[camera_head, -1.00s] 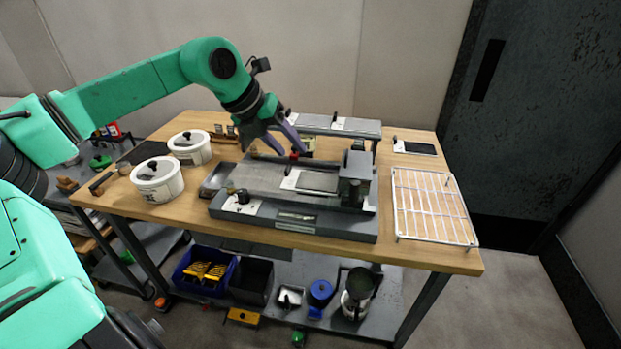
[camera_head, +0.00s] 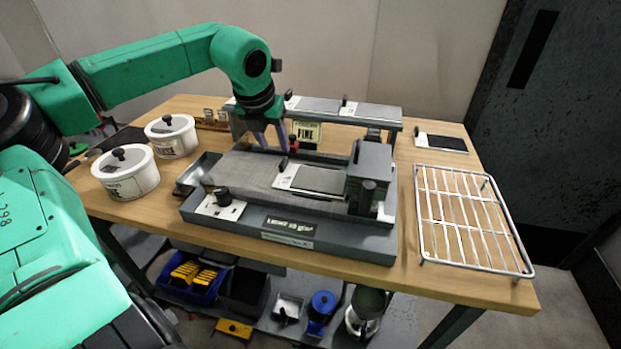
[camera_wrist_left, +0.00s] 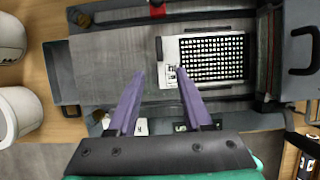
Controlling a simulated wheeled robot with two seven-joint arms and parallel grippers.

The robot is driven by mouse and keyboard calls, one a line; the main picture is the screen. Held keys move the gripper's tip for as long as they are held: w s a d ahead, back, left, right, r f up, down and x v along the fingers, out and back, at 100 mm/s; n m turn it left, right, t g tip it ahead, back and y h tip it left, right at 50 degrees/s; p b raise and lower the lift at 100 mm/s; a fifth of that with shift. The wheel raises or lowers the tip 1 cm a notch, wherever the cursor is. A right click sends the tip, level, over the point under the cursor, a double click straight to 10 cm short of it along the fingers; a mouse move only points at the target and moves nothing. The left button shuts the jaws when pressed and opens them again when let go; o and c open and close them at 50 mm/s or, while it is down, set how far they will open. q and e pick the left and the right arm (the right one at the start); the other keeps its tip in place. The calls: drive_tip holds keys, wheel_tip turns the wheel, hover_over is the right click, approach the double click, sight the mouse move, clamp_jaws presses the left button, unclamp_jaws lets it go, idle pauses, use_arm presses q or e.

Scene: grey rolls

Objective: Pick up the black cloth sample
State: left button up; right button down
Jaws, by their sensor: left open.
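A sample card with a dark field (camera_head: 320,180) lies on the flat grey bed of the bench device (camera_head: 290,226). In the left wrist view the card's field (camera_wrist_left: 212,58) is black with rows of white dots, beside a white label strip. Another card with a black patch (camera_head: 446,143) lies at the table's back right. I cannot tell which card is the black cloth sample. My left gripper (camera_head: 271,142) is open and empty, pointing down above the back left of the bed. Its fingertips (camera_wrist_left: 160,75) appear just left of the card in the left wrist view. My right gripper is out of view.
A raised rack (camera_head: 378,114) with grey sample cards stands behind the device. A block-shaped housing (camera_head: 370,165) rises at the bed's right end. Two white lidded pots (camera_head: 127,173) stand at left. A wire rack (camera_head: 470,218) occupies the right side. Bins (camera_head: 190,275) sit on the lower shelf.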

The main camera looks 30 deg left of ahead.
sight(280, 166)
use_arm(q)
drive_tip(key=p+x, duration=0.1)
drive_tip(key=x, duration=0.7)
drive_tip(key=shift+s+f, duration=0.15)
drive_tip(key=shift+s, duration=0.05)
clamp_jaws()
